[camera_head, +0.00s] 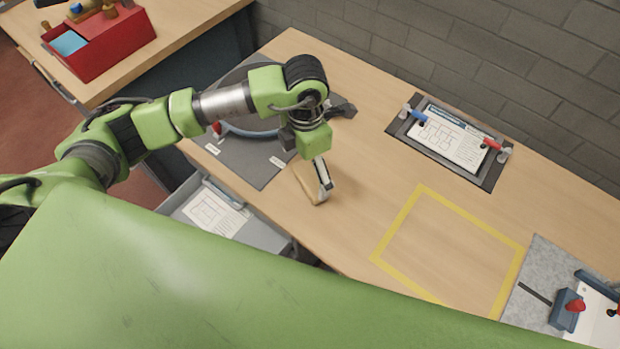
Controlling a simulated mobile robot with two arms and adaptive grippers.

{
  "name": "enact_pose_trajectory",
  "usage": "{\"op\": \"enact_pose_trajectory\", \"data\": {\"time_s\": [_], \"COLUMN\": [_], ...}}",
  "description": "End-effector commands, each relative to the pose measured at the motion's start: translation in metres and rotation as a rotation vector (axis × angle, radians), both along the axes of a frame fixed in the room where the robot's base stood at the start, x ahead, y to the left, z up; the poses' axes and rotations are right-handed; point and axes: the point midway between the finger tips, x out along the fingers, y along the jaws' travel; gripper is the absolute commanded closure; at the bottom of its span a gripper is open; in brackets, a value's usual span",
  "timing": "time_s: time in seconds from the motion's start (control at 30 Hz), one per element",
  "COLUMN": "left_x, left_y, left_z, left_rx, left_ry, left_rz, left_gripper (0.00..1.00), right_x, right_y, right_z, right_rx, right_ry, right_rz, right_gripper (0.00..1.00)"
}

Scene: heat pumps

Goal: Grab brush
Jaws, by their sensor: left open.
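A tan, wooden-looking piece, apparently the brush (303,180), lies on the wooden workbench just right of a dark grey mat. My left gripper (324,184) points down at it from above, its fingers close beside the brush's right side. The jaws are open. I cannot tell whether a finger touches the brush, and the gripper hides part of it. My right gripper is not in view.
A dark grey mat (235,165) with a round part lies under my left arm. A clipboard (450,138) lies at the back, and a yellow taped square (400,219) encloses bare bench. A red toolbox (118,45) stands on another bench. A grey drawer (262,240) is open below.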

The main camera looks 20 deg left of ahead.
Motion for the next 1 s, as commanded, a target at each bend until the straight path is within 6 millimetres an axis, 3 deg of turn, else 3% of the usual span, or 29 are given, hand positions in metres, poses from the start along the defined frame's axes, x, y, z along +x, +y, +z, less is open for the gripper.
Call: {"op": "enact_pose_trajectory", "data": {"time_s": [0.17,0.3,0.43,0.73,0.9,1.0], "left_x": [-0.002,-0.005,-0.004,-0.003,-0.003,-0.003], "left_y": [0.001,0.002,0.001,0.001,0.001,0.001], "left_z": [-0.011,-0.031,-0.049,-0.056,-0.056,-0.056], "left_rx": [0.001,0.001,0.0,-0.001,-0.001,-0.001], "left_ry": [0.004,0.006,0.003,-0.001,-0.001,-0.001], "left_rz": [0.0,0.0,0.001,-0.001,-0.001,-0.001], "left_gripper": [0.0,0.0,0.0,0.0,0.41,0.44], "right_x": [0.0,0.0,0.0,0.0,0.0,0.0], "right_y": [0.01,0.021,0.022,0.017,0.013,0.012], "right_z": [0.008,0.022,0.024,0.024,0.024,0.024], "right_rx": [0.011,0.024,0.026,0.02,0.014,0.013], "right_ry": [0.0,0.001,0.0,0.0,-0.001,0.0], "right_rz": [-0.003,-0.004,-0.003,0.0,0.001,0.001], "right_gripper": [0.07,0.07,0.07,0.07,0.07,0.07]}}
